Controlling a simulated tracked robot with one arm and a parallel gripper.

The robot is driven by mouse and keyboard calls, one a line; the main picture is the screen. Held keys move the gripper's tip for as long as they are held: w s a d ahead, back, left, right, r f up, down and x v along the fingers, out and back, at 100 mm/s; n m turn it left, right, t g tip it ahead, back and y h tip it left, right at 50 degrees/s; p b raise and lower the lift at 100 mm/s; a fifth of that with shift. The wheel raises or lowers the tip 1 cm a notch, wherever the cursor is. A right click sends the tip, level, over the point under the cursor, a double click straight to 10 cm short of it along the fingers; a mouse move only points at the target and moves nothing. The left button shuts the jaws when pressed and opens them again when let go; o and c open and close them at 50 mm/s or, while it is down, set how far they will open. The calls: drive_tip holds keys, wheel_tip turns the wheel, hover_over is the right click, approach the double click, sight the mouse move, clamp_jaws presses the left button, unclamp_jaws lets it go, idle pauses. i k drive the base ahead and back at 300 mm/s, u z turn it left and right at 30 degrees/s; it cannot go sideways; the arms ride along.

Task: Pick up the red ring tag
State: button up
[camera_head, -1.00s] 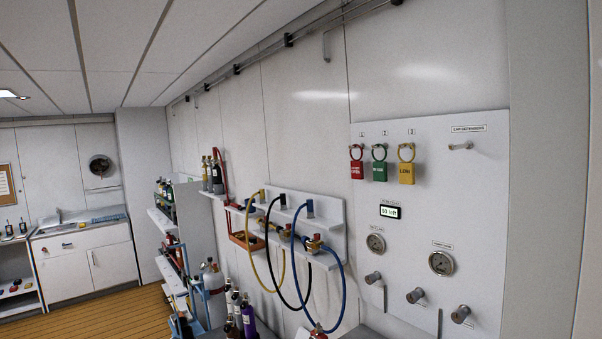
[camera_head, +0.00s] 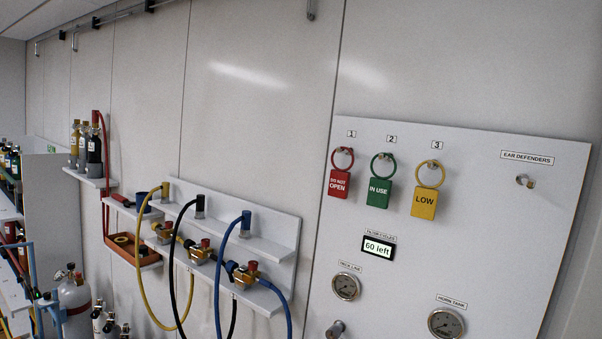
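The red ring tag (camera_head: 339,182) hangs from a peg under the label 1 on the white wall panel (camera_head: 480,240). It has a red ring on top and a red plate reading "DO NOT OPEN". To its right hang a green "IN USE" tag (camera_head: 379,191) under label 2 and a yellow "LOW" tag (camera_head: 424,202) under label 3. My gripper does not show in the camera view.
A peg (camera_head: 524,181) under "EAR DEFENDERS" is empty. Below the tags are a "60 left" display (camera_head: 378,247) and gauges (camera_head: 346,286). Left of the panel, a shelf (camera_head: 284,257) carries valves with yellow, black and blue hoses. Gas cylinders (camera_head: 75,300) stand lower left.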

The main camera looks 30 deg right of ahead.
sight(340, 179)
drive_tip(key=z, duration=0.4)
drive_tip(key=i, duration=1.05)
drive_tip(key=z, duration=0.75)
drive_tip(key=k, duration=0.7)
drive_tip(key=z, duration=0.2)
drive_tip(key=i, duration=0.8)
drive_tip(key=u, duration=0.05)
